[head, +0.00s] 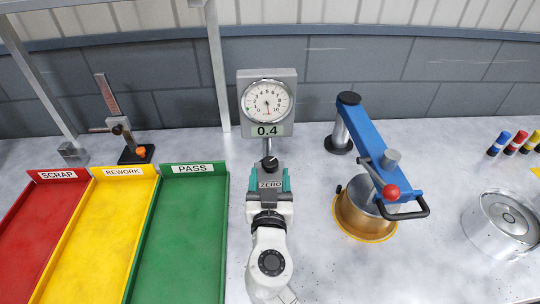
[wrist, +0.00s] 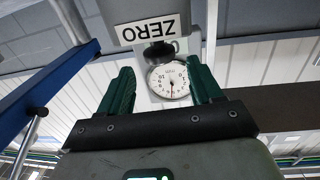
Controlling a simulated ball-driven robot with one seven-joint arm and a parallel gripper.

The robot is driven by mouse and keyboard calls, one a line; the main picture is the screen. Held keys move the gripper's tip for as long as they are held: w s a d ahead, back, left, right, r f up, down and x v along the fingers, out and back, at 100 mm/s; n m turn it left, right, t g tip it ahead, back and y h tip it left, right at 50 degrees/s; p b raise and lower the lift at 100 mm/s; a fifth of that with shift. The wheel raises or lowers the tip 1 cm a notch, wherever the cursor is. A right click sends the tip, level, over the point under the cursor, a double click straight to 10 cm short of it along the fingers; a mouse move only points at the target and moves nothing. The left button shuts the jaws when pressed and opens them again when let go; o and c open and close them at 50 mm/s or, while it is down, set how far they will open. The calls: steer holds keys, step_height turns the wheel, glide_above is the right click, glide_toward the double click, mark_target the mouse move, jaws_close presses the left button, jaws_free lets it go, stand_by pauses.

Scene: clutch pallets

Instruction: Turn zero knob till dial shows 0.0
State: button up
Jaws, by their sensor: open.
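The dial gauge (head: 267,100) stands upright at the back centre, and its digital readout (head: 267,130) shows 0.4. Its round dial also shows, tilted, in the wrist view (wrist: 170,82). The dark zero knob (wrist: 160,49) lies beyond my fingertips in the wrist view; a dark knob top (head: 270,162) shows below the gauge in the head view. My gripper (head: 270,178) is open, with its green fingers apart and nothing between them. I cannot tell the exact gap to the knob.
Red SCRAP (head: 58,175), yellow REWORK (head: 124,171) and green PASS (head: 193,168) trays lie left. A blue lever press (head: 372,140) over a brass cylinder (head: 352,215) stands close right. A silver drum (head: 500,222) is farther right. A height gauge (head: 120,128) stands back left.

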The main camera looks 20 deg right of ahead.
mark_target(270, 167)
steer(key=p+x, duration=0.1)
steer(key=x, duration=0.4)
steer(key=shift+w+d, duration=0.15)
steer(key=shift+w, duration=0.15)
steer(key=c, duration=0.9)
